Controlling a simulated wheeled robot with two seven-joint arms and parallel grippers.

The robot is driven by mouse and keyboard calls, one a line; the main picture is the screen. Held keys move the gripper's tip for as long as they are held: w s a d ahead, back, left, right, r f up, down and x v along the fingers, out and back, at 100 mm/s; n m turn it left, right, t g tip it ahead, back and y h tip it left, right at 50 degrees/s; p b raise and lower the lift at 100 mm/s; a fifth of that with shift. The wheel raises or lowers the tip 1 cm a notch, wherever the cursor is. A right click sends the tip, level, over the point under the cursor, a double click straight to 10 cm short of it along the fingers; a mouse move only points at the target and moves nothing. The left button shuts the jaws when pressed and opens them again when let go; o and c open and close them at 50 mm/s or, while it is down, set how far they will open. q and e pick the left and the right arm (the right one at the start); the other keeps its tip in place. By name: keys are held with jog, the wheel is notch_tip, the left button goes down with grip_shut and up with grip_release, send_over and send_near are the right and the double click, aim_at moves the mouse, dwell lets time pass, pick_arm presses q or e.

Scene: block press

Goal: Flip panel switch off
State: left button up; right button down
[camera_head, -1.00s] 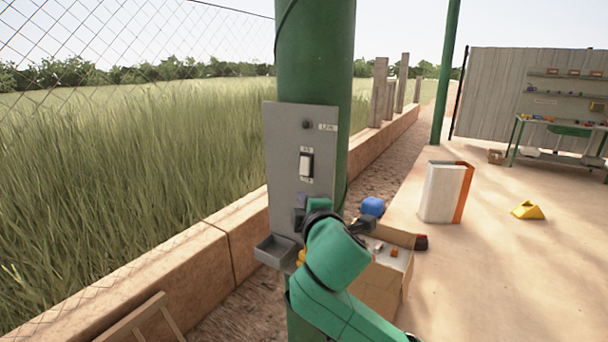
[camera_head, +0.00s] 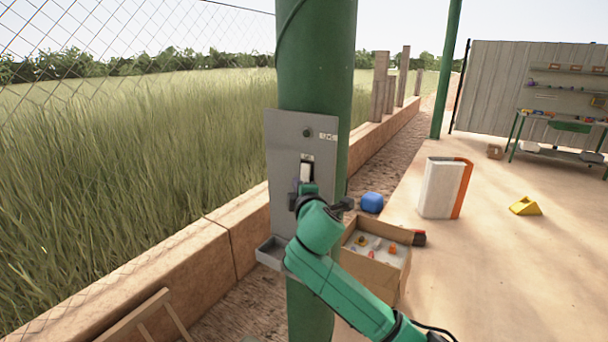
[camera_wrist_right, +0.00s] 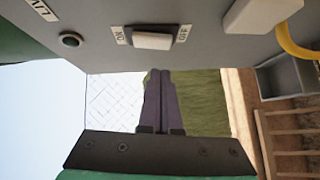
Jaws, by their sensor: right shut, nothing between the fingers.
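The grey switch panel (camera_head: 285,150) is fixed to a thick green post. Its white rocker switch (camera_head: 306,171) is partly covered by my right gripper (camera_head: 299,188). In the right wrist view the whole rocker (camera_wrist_right: 152,41) shows between an ON label (camera_wrist_right: 120,35) and an OFF label (camera_wrist_right: 183,33). I cannot tell which way it is tilted. The dark fingers of my right gripper (camera_wrist_right: 161,72) are shut and empty, just off the rocker in that view. I cannot tell whether they touch the panel. My left gripper is not in view.
A round dark lamp or button (camera_head: 307,132) sits above the switch. A small grey tray (camera_head: 270,254) juts out at the panel's foot. A cardboard box (camera_head: 376,276) with small items stands right of the post. A low wall (camera_head: 120,277) runs along the left.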

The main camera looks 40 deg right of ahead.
aim_at(302, 177)
jog(key=d, duration=0.3)
jog(key=shift+w+f+p, duration=0.2)
jog(key=shift+w+p, duration=0.05)
jog(key=shift+p, duration=0.15)
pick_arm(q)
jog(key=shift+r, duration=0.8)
